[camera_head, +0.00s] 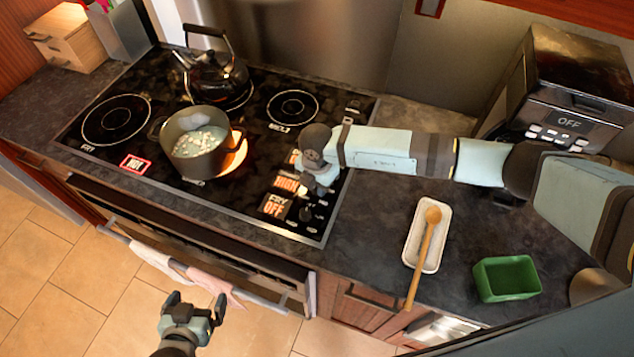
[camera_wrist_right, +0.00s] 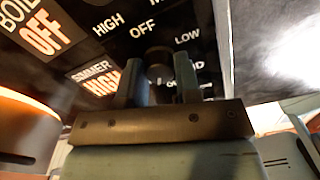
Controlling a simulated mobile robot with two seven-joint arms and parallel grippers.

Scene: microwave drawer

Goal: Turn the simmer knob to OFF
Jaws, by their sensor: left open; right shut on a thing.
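The simmer knob (camera_wrist_right: 158,55) is dark and sits on the black cooktop panel, between the fingers of my right gripper (camera_wrist_right: 160,80). The right gripper is shut on it. In the head view the right gripper (camera_head: 318,185) points down at the control panel and hides the knob. The lit simmer display (camera_wrist_right: 100,78) beside it reads HIGH in orange. My left gripper (camera_head: 192,310) is open and empty over the floor in front of the oven.
A pot (camera_head: 196,143) with pale contents stands on a glowing orange burner. A black kettle (camera_head: 215,75) stands behind it. A HOT sign (camera_head: 135,164) is lit. A wooden spoon (camera_head: 420,250) on a white rest and a green container (camera_head: 507,279) lie right.

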